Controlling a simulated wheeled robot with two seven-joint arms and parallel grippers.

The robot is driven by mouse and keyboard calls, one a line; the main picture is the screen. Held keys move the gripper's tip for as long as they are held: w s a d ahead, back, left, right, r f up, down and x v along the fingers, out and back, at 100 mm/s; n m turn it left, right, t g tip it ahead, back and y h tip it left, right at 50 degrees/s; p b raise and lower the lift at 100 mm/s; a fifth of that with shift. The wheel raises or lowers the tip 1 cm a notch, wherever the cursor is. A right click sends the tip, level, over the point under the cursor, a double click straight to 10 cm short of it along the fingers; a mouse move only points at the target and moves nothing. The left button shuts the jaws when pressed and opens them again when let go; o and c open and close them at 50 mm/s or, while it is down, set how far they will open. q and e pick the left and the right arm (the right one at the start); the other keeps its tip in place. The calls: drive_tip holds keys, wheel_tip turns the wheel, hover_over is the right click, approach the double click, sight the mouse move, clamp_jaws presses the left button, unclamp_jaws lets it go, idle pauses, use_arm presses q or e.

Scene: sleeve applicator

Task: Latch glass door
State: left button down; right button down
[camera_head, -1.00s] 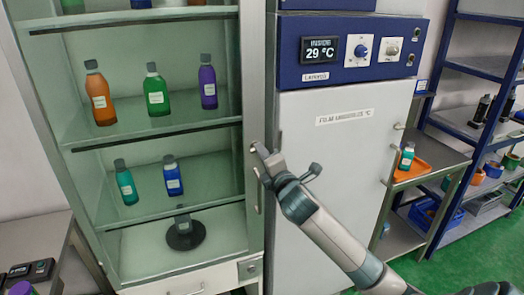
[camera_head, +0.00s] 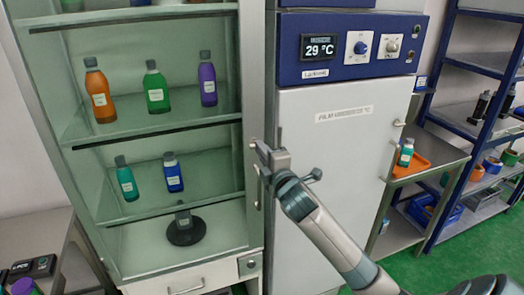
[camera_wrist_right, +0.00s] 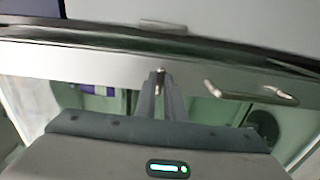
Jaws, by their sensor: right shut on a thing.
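The tall cabinet with the glass door stands at the left in the head view, and its door frame (camera_head: 256,90) runs down its right side. The door looks closed or nearly closed; I cannot tell exactly. My right gripper (camera_head: 266,156) is at this frame, at mid height. In the wrist view the right gripper (camera_wrist_right: 160,92) is shut on a small metal latch piece (camera_wrist_right: 160,74) on the frame. The fingers hide part of the latch. A bar handle (camera_wrist_right: 250,92) is to the right there. My left gripper is not in view.
Several bottles, such as the green bottle (camera_head: 156,90), stand on the cabinet shelves. A blue and white oven (camera_head: 335,190) stands close to the cabinet's right. An orange tray (camera_head: 415,166) with a bottle and a blue rack (camera_head: 455,125) are farther right.

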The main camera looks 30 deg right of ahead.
drive_tip(key=c, duration=1.8)
unclamp_jaws()
drive_tip(key=shift+w, duration=0.1)
drive_tip(key=shift+c, duration=0.2)
drive_tip(key=p+v, duration=0.3)
drive_tip(key=v, duration=1.4)
drive_tip(key=shift+s, duration=0.2)
drive_tip(key=shift+f, duration=0.15)
